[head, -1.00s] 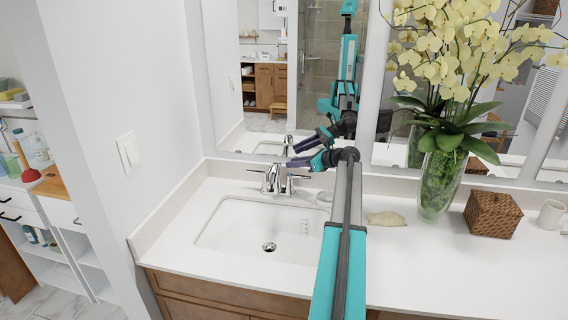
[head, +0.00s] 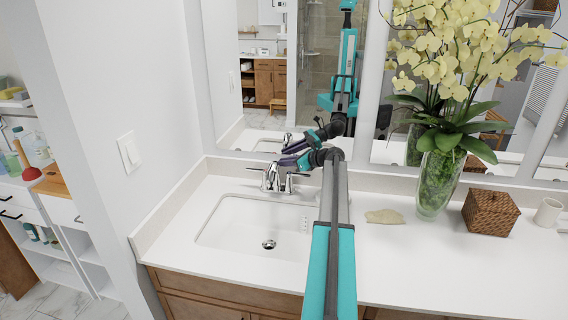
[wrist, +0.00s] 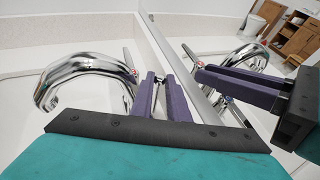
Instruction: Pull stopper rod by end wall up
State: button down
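The chrome faucet (head: 272,180) stands behind the sink, by the mirror wall. In the wrist view its curved spout (wrist: 75,75) is at the left. My gripper (head: 284,163) is low behind the faucet, reaching in from the right. In the wrist view my gripper's purple fingers (wrist: 159,76) stand a little apart, with a narrow gap between them. A small, thin metal piece (wrist: 159,80), apparently the stopper rod's top, shows between the fingertips. I cannot see clearly whether they touch it. The drain stopper (head: 268,244) sits in the basin.
The mirror (wrist: 188,60) is very close to the right of my fingers and reflects them. A faucet handle (wrist: 129,62) is close on the left. A beige sponge-like piece (head: 384,217), a glass vase (head: 438,180) and a woven box (head: 491,213) stand on the right counter.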

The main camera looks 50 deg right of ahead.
jog(key=shift+r+p, duration=0.65)
jog(key=shift+r, duration=0.8)
jog(key=shift+d+r, duration=0.1)
jog(key=c, duration=2)
grip_release()
jog(key=shift+s, duration=0.1)
jog(key=b+v, duration=0.3)
jog(key=v, duration=1)
jog(key=shift+s+r+b, duration=0.15)
jog(key=shift+s+b, duration=0.15)
jog(key=shift+b, duration=0.05)
